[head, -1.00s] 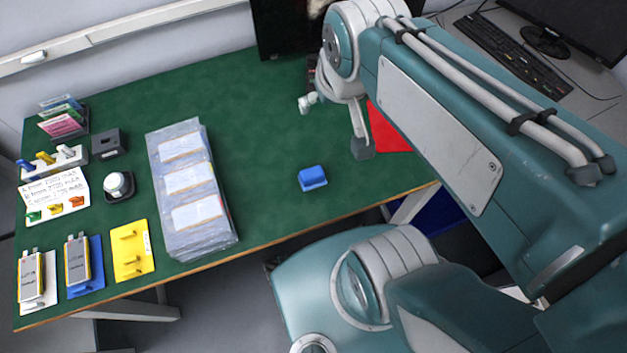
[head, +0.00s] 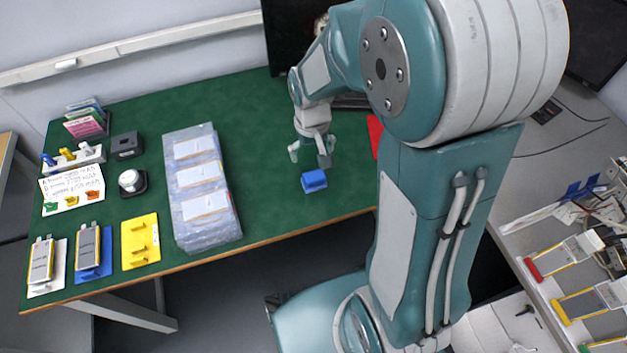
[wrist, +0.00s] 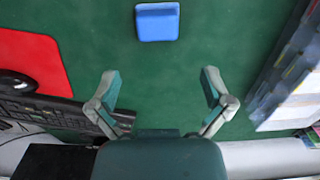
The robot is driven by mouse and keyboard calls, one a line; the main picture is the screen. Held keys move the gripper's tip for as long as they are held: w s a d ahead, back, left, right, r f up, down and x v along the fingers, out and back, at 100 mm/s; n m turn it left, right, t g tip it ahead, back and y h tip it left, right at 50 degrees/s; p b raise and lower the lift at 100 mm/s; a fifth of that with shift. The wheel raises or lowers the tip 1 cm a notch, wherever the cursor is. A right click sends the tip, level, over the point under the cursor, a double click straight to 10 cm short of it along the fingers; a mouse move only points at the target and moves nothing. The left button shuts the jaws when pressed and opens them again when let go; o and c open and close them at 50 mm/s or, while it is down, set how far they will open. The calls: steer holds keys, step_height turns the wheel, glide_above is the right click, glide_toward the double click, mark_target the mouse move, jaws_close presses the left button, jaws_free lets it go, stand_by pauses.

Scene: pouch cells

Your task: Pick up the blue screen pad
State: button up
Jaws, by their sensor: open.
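The blue screen pad (head: 314,181) is a small blue block lying flat on the green table near its front edge. In the wrist view the pad (wrist: 158,22) is at the top centre, beyond the fingertips and roughly in line with the gap between them. My gripper (head: 310,158) hangs just behind the pad in the head view, apart from it. In the wrist view my gripper (wrist: 160,88) has its two fingers spread wide, with only green tabletop between them. Nothing is held.
Clear bagged stacks with white labels (head: 203,190) lie left of the pad. A red mat (head: 375,133) lies to the right, and a keyboard (wrist: 65,113) shows in the wrist view. A yellow holder (head: 140,241) stands at front left. The table around the pad is clear.

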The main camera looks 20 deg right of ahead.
mark_target(313, 173)
step_height(313, 173, down, 9)
steer(key=shift+w+d, duration=0.1)
steer(key=shift+d, duration=0.05)
steer(key=c, duration=1)
